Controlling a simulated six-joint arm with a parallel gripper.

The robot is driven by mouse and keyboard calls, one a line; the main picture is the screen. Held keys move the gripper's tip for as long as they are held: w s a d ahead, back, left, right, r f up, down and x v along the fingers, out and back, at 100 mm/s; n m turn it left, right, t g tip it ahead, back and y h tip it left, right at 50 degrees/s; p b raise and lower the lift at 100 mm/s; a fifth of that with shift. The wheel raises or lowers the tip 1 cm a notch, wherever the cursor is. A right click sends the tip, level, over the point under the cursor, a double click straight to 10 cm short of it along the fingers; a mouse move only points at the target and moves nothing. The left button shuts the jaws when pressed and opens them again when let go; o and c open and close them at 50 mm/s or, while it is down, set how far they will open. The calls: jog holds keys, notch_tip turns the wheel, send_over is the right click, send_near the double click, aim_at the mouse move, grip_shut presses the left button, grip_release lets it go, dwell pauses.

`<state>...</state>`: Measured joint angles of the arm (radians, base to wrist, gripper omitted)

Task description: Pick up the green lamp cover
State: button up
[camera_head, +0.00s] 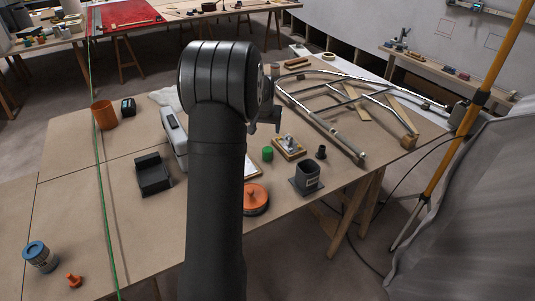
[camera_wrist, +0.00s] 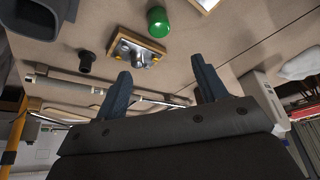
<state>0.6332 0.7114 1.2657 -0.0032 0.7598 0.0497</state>
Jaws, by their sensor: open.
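The green lamp cover (camera_head: 267,153) is a small green cylinder with a domed end, standing on the brown table right of my arm in the head view. In the wrist view the green lamp cover (camera_wrist: 158,22) shows near the top, beyond my fingers and apart from them. My gripper (camera_wrist: 160,82) is open, with two dark blue-grey fingers wide apart and nothing between them. In the head view my gripper (camera_head: 265,120) is partly hidden behind my dark wrist, above the table and behind the cover.
A wooden-based metal fitting (camera_head: 289,147) stands close right of the cover, with a small black knob (camera_head: 321,152) beyond. A grey square holder (camera_head: 307,178) and an orange disc (camera_head: 255,198) are nearer. A metal tube frame (camera_head: 345,105) fills the table's right back.

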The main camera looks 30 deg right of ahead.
aim_at(267, 150)
jog(key=x, duration=1.7)
jog(key=shift+s+a+f, duration=0.1)
jog(key=shift+a+f, duration=0.05)
jog(key=shift+f, duration=0.35)
jog(key=shift+c, duration=0.5)
jog(key=c, duration=0.9)
